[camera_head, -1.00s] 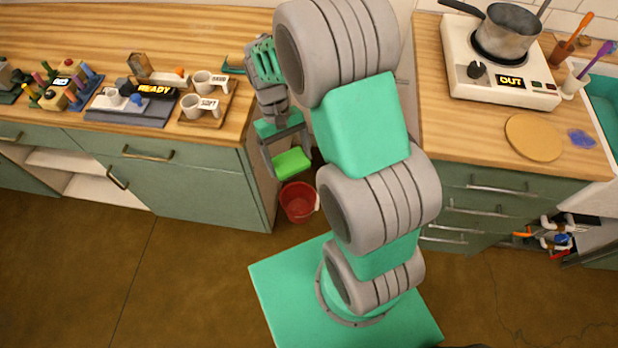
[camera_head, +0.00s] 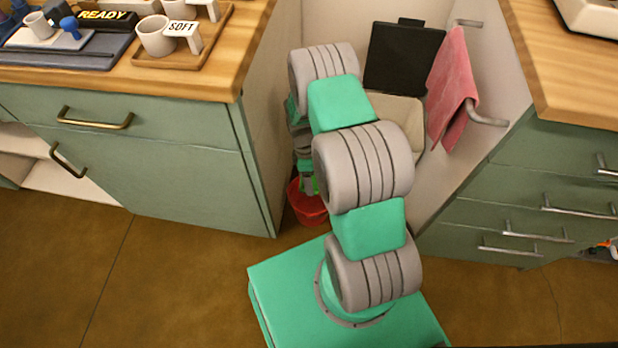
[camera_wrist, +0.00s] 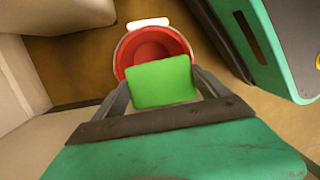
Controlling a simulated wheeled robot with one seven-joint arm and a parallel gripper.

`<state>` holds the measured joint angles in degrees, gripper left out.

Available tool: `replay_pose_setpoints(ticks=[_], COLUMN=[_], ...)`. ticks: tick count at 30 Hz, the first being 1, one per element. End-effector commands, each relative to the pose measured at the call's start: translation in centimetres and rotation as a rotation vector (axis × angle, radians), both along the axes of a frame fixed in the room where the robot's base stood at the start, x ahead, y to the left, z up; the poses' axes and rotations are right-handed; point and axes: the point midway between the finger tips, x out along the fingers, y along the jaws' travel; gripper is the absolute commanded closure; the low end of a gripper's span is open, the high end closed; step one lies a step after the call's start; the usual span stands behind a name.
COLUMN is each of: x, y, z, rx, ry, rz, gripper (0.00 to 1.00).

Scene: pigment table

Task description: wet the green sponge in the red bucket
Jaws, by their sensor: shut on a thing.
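The green sponge (camera_wrist: 162,84) is held between the fingers of my gripper (camera_wrist: 165,88) in the wrist view, with a finger on each side of it. The red bucket (camera_wrist: 131,48) lies beyond the sponge, and the sponge overlaps the bucket's near rim in that view. I cannot tell how far the sponge is above or inside the bucket. In the head view the red bucket (camera_head: 308,210) stands on the floor in the gap between the cabinets. My arm hides most of my gripper there; only a little bright green (camera_head: 315,186) shows above the bucket.
A left cabinet (camera_head: 165,180) and a right drawer cabinet (camera_head: 500,205) flank the gap. A pink towel (camera_head: 452,90) hangs on a rail at the gap's right. A black panel (camera_head: 403,58) stands at the back. The brown floor (camera_head: 170,270) in front is clear.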

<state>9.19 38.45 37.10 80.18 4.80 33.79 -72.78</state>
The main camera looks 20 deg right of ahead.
Motion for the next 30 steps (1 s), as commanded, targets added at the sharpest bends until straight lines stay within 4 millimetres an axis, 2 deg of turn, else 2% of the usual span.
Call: replay_pose_setpoints(ticks=[5, 30], x=[-0.1, -0.1], y=[-0.6, -0.5], z=[-0.9, -10.3], rx=[0.001, 0.000], ry=[0.000, -0.001], rz=[-0.012, -0.012], gripper=[0.47, 0.47])
